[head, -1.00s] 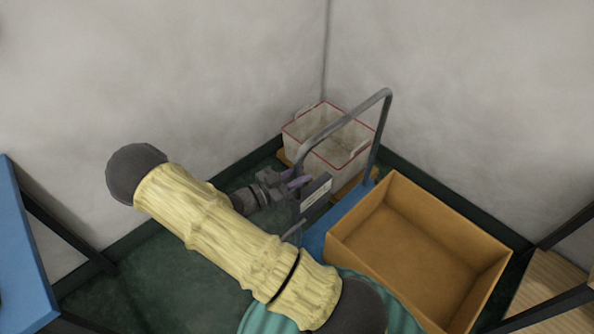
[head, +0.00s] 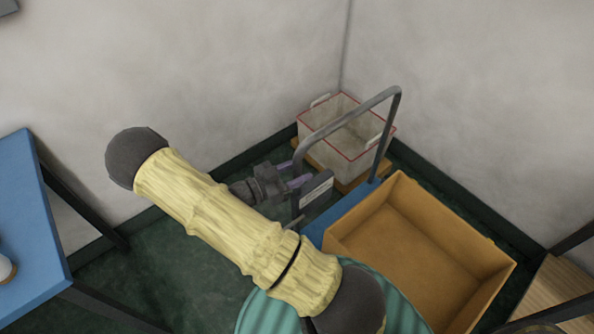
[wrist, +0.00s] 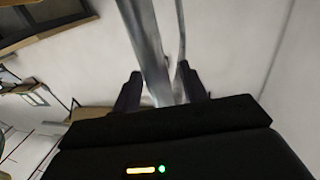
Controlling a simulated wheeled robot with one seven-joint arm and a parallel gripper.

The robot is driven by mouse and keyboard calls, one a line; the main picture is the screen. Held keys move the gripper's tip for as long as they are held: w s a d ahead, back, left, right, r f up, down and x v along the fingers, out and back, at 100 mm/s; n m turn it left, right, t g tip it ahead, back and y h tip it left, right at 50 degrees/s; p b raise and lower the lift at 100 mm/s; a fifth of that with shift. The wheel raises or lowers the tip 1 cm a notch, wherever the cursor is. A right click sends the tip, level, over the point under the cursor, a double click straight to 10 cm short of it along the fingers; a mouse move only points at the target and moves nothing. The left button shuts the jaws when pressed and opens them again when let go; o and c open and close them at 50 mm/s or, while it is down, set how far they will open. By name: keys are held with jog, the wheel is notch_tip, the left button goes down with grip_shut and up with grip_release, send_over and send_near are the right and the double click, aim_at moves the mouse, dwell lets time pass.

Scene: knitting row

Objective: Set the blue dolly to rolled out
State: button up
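The blue dolly has a flat blue deck (head: 314,232) and a grey tube push handle (head: 345,116) that stands upright in a hoop. Most of the deck is hidden under an open orange-brown box (head: 420,245). My gripper (head: 297,178) is at the handle's left leg, its fingers on either side of the tube. In the wrist view the grey tube (wrist: 148,45) runs down between the two dark fingertips (wrist: 160,92). The exact contact is hard to see there. A small grey plate with a label (head: 316,189) sits by the handle, just below the fingers.
A white basket with red edging (head: 345,130) stands on a wooden base in the wall corner behind the dolly. A blue table (head: 30,230) is at left, a wooden surface (head: 555,300) at lower right. Green floor (head: 175,260) is open left of the dolly.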

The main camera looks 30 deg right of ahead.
dwell(0.3)
jog(key=a+b, duration=0.1)
jog(key=a, duration=1.6)
jog(key=shift+a, duration=0.25)
